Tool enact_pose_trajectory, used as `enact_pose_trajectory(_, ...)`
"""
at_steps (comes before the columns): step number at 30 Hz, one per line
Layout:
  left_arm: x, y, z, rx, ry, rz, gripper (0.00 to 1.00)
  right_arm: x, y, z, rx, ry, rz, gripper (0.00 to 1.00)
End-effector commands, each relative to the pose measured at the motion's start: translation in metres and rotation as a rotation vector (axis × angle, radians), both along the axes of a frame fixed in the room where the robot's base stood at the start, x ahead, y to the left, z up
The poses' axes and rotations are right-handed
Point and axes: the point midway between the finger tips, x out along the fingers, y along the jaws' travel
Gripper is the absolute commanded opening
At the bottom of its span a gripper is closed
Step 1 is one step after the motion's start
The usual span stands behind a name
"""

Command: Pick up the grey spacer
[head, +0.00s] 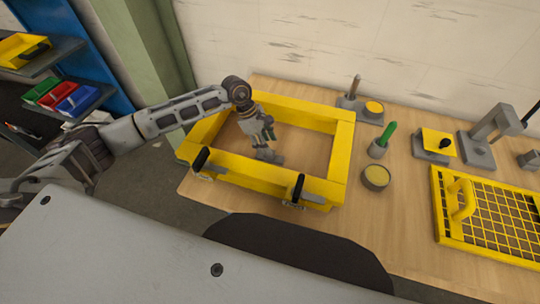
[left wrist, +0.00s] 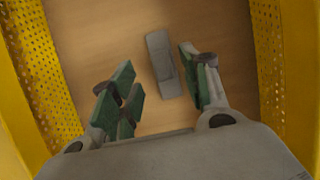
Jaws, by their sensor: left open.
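The grey spacer (left wrist: 160,52) is a small block lying flat on the wooden table inside the yellow frame (head: 343,150). In the head view a grey piece that looks like it (head: 268,156) lies just below my left gripper (head: 267,135). In the left wrist view my left gripper (left wrist: 156,74) is open and empty, with green pads on both fingers. The spacer shows between and beyond the fingertips, closer to the right finger. I cannot tell the exact height of the fingertips above it. My right gripper is in neither view.
The frame's walls surround the spacer, with black-handled clamps (head: 200,160) on the near side. To the right stand a green-handled tool (head: 386,134), a round tin (head: 375,178), a yellow grid tray (head: 440,215) and a grey press (head: 476,150). Coloured bins (head: 75,100) sit on shelves at left.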

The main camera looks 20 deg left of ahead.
Motion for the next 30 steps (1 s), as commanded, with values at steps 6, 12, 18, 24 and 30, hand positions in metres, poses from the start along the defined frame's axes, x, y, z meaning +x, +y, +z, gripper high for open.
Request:
enact_pose_trajectory(6,-0.001,-0.004,-0.013,-0.001,0.004,0.001,0.46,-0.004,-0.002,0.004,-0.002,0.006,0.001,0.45)
enact_pose_trajectory(12,-0.002,-0.011,-0.035,-0.002,0.002,0.0,0.46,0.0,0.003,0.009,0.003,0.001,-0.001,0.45)
enact_pose_trajectory(18,-0.002,-0.016,-0.048,0.0,0.001,0.0,0.46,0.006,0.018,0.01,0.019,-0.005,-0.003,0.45)
enact_pose_trajectory(24,-0.002,-0.016,-0.049,0.0,0.0,0.0,0.46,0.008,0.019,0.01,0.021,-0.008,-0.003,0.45)
enact_pose_trajectory(30,-0.002,-0.016,-0.049,0.0,0.0,0.0,0.46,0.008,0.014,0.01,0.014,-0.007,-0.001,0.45)
